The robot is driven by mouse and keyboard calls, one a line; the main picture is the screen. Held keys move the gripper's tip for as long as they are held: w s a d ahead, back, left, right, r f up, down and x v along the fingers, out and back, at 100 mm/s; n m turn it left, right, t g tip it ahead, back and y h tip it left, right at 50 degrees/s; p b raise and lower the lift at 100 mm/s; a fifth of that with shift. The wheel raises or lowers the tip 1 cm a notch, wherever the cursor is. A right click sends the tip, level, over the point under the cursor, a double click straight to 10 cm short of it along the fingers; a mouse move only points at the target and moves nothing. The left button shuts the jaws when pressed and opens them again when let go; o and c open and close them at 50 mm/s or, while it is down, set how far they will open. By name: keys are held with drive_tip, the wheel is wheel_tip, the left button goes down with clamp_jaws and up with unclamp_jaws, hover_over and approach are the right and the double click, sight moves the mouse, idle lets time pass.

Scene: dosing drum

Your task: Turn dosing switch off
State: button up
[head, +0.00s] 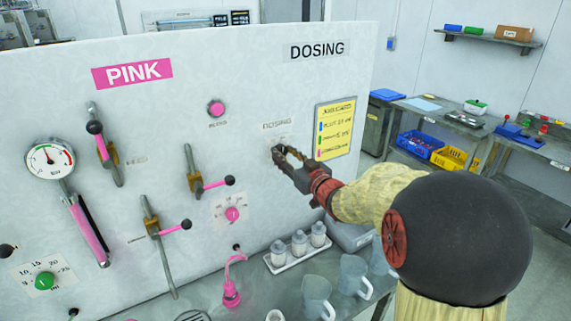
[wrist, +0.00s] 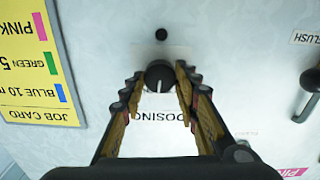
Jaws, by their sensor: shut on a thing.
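The dosing switch is a small dark round knob (wrist: 159,72) on the white panel, beside a DOSING label (wrist: 165,117) in the wrist view. A white mark on the knob points toward the label side, towards the bottom of that view. My gripper (wrist: 158,76) has its two fingers on either side of the knob and is shut on it. In the head view my gripper (head: 280,154) reaches the panel just below the small DOSING label (head: 277,125), and its fingers mostly hide the knob there.
A yellow job card (head: 335,128) is on the panel close to my gripper. Pink-handled levers (head: 215,184) and a gauge (head: 49,158) are to the left. White bottles (head: 299,243) and grey mugs (head: 354,276) stand on the bench below my arm.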

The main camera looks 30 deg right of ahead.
drive_tip(key=n+b, duration=0.4)
drive_tip(key=shift+f, duration=0.15)
drive_tip(key=shift+n+b, duration=1.15)
drive_tip(key=shift+n, duration=0.35)
drive_tip(key=o, duration=1.2)
drive_tip(key=shift+c, duration=0.2)
drive_tip(key=s, duration=1.2)
drive_tip(key=shift+d, duration=0.15)
drive_tip(key=shift+d, duration=0.1)
